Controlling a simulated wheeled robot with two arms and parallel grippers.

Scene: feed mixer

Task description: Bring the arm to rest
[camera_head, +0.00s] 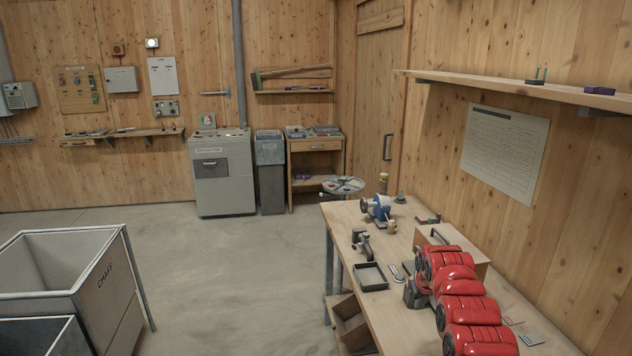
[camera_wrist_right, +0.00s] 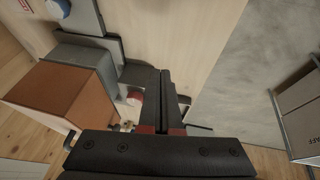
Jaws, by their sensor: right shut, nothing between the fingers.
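My right arm, red and dark, comes in from the lower right in the head view and lies over the near part of the workbench (camera_head: 405,238). Its gripper is hard to make out there, mostly hidden by the arm itself. In the wrist view the right gripper (camera_wrist_right: 166,75) has its two dark fingers together, with nothing between them. The light bench top lies beyond the fingers, and a brown wooden box (camera_wrist_right: 60,92) shows left of them. My left gripper is not in view.
On the bench are a wooden box (camera_head: 455,243), a black tray (camera_head: 371,277), a blue machine (camera_head: 378,207) and small tools. A shelf (camera_head: 530,89) overhangs it on the right wall. A chaff bin (camera_head: 100,275) stands left; the floor between is clear.

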